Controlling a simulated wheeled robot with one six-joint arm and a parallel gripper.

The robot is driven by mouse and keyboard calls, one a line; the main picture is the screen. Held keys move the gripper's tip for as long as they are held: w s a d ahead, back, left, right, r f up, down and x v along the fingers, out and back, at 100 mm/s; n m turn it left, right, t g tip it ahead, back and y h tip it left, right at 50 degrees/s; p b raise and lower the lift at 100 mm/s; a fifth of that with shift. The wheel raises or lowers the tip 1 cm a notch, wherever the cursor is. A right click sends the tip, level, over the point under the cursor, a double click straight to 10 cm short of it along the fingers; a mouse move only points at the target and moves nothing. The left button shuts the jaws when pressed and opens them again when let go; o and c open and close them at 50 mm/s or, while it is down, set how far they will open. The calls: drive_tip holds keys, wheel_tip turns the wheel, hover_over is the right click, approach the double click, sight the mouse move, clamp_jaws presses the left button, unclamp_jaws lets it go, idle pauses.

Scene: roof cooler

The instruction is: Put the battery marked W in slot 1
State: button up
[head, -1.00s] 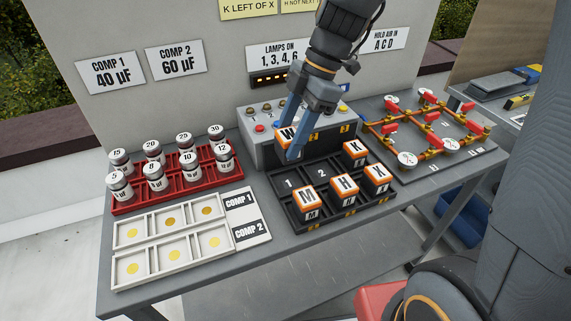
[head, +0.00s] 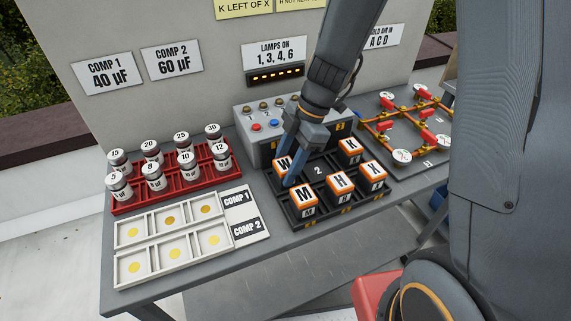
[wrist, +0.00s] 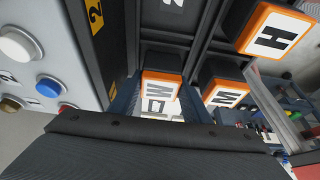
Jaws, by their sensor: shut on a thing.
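The battery marked W (head: 281,164), orange-topped with a dark body, is between the fingers of my gripper (head: 290,168), which is shut on it. It is upright at slot 1, the back left place of the black tray (head: 318,172), and hides that slot's number. Its top looks a little higher than its neighbours' tops; I cannot tell whether it touches the slot floor. In the wrist view the held battery (wrist: 160,88) shows between the fingers (wrist: 158,100). Slot 2, to its right, is empty.
Battery M (head: 303,199) stands just in front of slot 1. Batteries H (head: 341,184), X (head: 373,172) and K (head: 349,149) stand in other slots. A grey button box (head: 262,140) is close behind the tray. A red capacitor rack (head: 180,185) is to the left.

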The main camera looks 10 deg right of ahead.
drive_tip(key=shift+f, duration=0.1)
drive_tip(key=o, duration=1.3)
drive_tip(key=shift+r, duration=0.3)
drive_tip(key=b+v, duration=0.2)
drive_tip(key=v, duration=0.9)
drive_tip(key=shift+w+d+r+b, duration=0.1)
drive_tip(key=shift+d+r+b, duration=0.15)
drive_tip(key=shift+r+b, duration=0.05)
